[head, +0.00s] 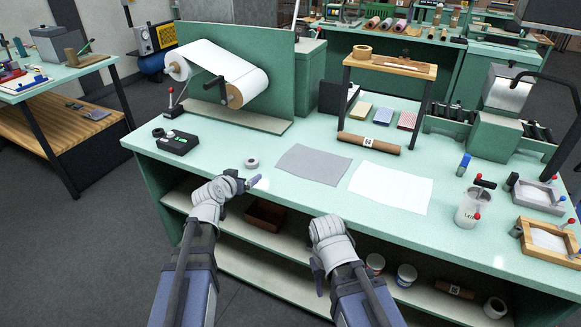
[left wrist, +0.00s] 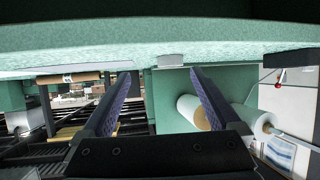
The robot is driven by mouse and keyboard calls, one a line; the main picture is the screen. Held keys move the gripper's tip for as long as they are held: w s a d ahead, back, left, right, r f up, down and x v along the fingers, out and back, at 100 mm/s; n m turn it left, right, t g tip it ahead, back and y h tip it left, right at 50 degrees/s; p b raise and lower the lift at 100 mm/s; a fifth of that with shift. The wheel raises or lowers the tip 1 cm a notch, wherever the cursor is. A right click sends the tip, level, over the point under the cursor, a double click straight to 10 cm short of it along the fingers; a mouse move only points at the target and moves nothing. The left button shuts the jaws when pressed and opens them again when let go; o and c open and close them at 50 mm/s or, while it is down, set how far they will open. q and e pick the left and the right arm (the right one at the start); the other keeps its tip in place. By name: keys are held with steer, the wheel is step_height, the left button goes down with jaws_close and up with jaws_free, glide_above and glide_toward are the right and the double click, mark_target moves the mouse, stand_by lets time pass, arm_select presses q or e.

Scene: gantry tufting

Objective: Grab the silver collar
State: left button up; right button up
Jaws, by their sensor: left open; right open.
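The silver collar (head: 252,163) is a small pale ring lying on the green bench top near its front edge. In the left wrist view, where the scene is upside down, it appears as a small grey block (left wrist: 171,60) ahead of the fingertips. My left gripper (head: 252,183) is at the bench's front edge, just short of the collar and apart from it. Its two fingers (left wrist: 163,76) are spread with nothing between them. My right gripper (head: 318,272) is low in front of the bench, away from the collar; its fingers are mostly hidden.
A black control box (head: 178,142) stands left of the collar. A grey sheet (head: 313,164) and a white sheet (head: 391,188) lie to its right. A roll of white material (head: 222,75) is mounted behind. The bench (head: 285,205) has open shelves below; its top around the collar is clear.

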mark_target(249, 164)
arm_select(q)
steer(key=shift+w+a+r+t, duration=0.1)
steer(key=shift+w+r+t, duration=0.1)
steer(key=shift+w, duration=0.2)
steer(key=shift+w+a+r+t, duration=0.1)
steer(key=shift+w+r+t, duration=0.1)
steer(key=shift+w, duration=0.2)
steer(key=shift+b+x, duration=0.55)
steer(key=shift+x, duration=0.8)
steer(key=shift+a+b+x, duration=0.2)
steer(key=shift+b+x, duration=0.15)
steer(key=shift+x, duration=0.5)
steer(key=shift+a+b+x, duration=0.15)
steer(key=shift+b+x, duration=0.2)
steer(key=shift+x, duration=0.5)
steer(key=shift+a+b+x, duration=0.2)
steer(key=shift+b+x, duration=0.15)
steer(key=shift+x, duration=0.5)
steer(key=shift+f, duration=0.1)
arm_select(e)
steer(key=f, duration=0.1)
steer(key=d+f, duration=0.1)
steer(key=f, duration=0.1)
steer(key=shift+w+f, duration=0.1)
steer(key=shift+f, duration=0.15)
arm_select(q)
steer(key=shift+c, duration=0.6)
steer(key=c, duration=1.4)
arm_select(e)
steer(key=shift+d, duration=0.1)
